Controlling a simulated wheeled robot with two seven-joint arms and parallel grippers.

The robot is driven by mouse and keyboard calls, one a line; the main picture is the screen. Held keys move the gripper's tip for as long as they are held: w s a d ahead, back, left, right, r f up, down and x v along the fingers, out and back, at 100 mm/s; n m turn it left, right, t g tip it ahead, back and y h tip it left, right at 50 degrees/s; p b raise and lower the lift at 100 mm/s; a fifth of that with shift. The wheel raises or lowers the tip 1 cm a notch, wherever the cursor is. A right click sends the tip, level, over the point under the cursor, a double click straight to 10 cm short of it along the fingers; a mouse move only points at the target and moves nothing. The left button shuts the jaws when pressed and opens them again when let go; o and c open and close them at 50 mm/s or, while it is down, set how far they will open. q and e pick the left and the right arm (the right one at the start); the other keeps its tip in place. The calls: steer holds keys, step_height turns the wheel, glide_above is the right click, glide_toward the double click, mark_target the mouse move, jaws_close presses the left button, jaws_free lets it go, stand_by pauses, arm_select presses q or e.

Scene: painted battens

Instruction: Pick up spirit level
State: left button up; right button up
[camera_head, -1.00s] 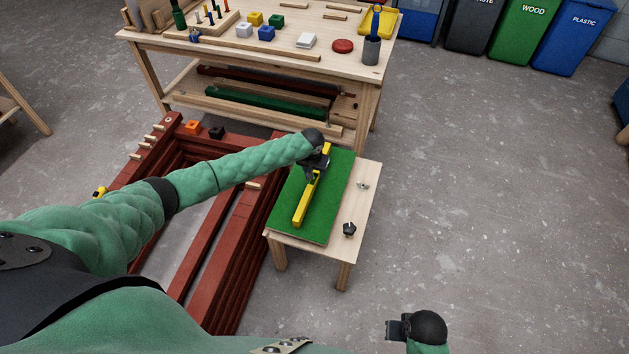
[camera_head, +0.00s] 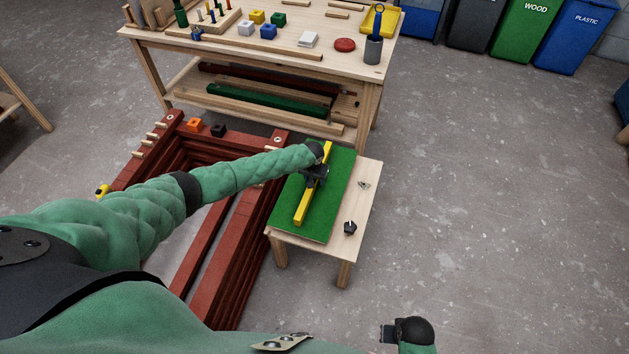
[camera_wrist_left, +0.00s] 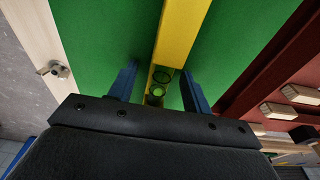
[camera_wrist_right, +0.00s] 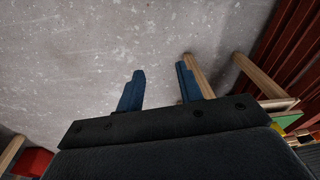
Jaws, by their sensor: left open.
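The yellow spirit level (camera_head: 303,207) lies on a green mat (camera_head: 328,197) on a small wooden table, in the head view. My left gripper (camera_head: 315,178) is over the middle of the level and hides part of it. In the left wrist view the level (camera_wrist_left: 176,35) runs between the two blue fingers of the open left gripper (camera_wrist_left: 160,85), with a gap on each side. A round green vial shows in the level there. My right gripper (camera_head: 388,333) is at the bottom right of the head view, away from the table. In the right wrist view the right gripper (camera_wrist_right: 158,88) is open and empty.
Dark metal fittings (camera_head: 350,228) lie on the bare strip of the small table (camera_head: 357,195). A stack of red battens (camera_head: 235,245) stands directly left of it. A workbench (camera_head: 290,55) with blocks and tools is behind. The floor on the right is clear.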

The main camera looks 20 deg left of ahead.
arm_select(q)
steer(key=shift+c, duration=0.4)
jaws_close()
